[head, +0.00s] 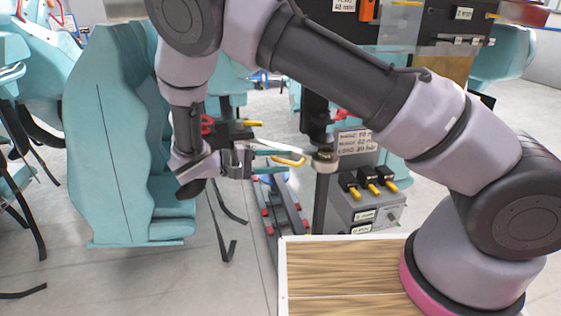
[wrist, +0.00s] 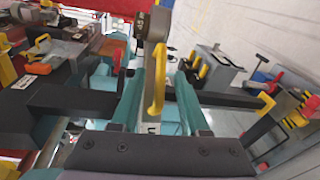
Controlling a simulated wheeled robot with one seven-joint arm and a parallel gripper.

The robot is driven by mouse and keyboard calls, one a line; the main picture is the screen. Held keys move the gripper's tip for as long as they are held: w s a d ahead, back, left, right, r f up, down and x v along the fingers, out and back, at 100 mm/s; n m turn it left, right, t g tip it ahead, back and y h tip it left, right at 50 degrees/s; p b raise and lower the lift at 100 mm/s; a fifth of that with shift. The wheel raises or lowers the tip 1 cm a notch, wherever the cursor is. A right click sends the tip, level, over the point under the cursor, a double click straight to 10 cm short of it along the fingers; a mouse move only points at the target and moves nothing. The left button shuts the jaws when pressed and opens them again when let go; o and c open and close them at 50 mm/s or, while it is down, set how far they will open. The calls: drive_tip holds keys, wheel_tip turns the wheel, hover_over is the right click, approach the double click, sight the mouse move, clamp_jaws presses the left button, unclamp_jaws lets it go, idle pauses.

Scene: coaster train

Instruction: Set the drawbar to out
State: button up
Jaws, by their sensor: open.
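What looks like the drawbar is a grey bar with a round cap (head: 325,155) on an upright post and a yellow handle (head: 289,161). In the wrist view the same round cap (wrist: 152,25) is ahead of my gripper, and the yellow handle (wrist: 157,95) stands between the fingers. My gripper (head: 283,158) has teal fingers, which also show in the wrist view (wrist: 158,75). They are open, one on each side of the handle, with gaps visible. I cannot tell whether the bar is in or out.
A grey control box (head: 366,200) with several yellow-tipped levers stands just right of the post. Teal seats (head: 115,140) stand at the left. A dark labelled panel (head: 440,25) is at the back right. A wooden-topped surface (head: 340,270) lies in front.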

drive_tip(key=v, duration=1)
drive_tip(key=shift+a, duration=0.3)
drive_tip(key=shift+s, duration=0.15)
